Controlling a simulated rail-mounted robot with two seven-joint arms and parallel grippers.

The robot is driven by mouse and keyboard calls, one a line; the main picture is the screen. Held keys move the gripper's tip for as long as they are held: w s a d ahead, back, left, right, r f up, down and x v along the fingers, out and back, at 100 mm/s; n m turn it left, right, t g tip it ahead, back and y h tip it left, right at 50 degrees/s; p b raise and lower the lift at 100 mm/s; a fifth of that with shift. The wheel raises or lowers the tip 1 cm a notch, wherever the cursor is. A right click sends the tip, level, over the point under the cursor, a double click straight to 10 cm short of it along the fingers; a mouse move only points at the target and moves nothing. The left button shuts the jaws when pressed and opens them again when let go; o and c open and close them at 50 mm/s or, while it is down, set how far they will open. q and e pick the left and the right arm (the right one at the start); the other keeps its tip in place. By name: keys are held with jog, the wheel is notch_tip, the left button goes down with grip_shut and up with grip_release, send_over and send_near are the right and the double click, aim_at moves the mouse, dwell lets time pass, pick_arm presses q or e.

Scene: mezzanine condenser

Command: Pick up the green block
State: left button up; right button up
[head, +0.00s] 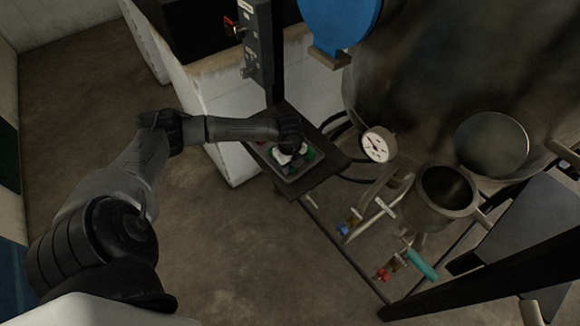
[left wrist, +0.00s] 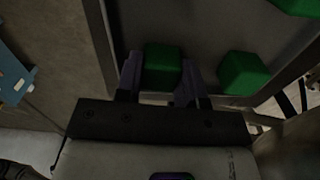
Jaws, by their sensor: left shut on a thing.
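My left gripper (left wrist: 161,88) is shut on a green block (left wrist: 162,62), with one finger on each side of it in the left wrist view. The block is over or in a dark tray (left wrist: 205,25); I cannot tell whether it touches the tray floor. A second green block (left wrist: 243,73) lies in the tray just right of the gripper. A third green block (left wrist: 297,5) is cut off at the top right corner. In the head view my left gripper (head: 289,156) reaches down over the tray (head: 262,148) and hides part of it. My right gripper is not in view.
The tray sits on a small dark stand (head: 325,170) beside a white wall. A dark control box (head: 256,45) stands behind it. A pressure gauge (head: 377,146), pipes with valves and a metal pot (head: 441,196) are to the right. The floor (head: 220,250) in front is clear.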

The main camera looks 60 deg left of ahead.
pick_arm(q)
jog(key=shift+r, duration=0.6)
jog(key=r, duration=0.3)
jog(key=shift+w+d+r+p, duration=0.15)
jog(key=shift+d+r+p, duration=0.1)
jog(key=shift+p, duration=0.15)
jog(key=w+d+r, duration=0.2)
jog(key=d, duration=0.1)
jog(key=w+d+r, duration=0.2)
jog(key=w+d+r+p, duration=0.1)
jog(key=w+d+r, duration=0.1)
jog(key=w+d, duration=0.1)
jog(key=shift+d+r, duration=0.15)
jog(key=shift+d, duration=0.2)
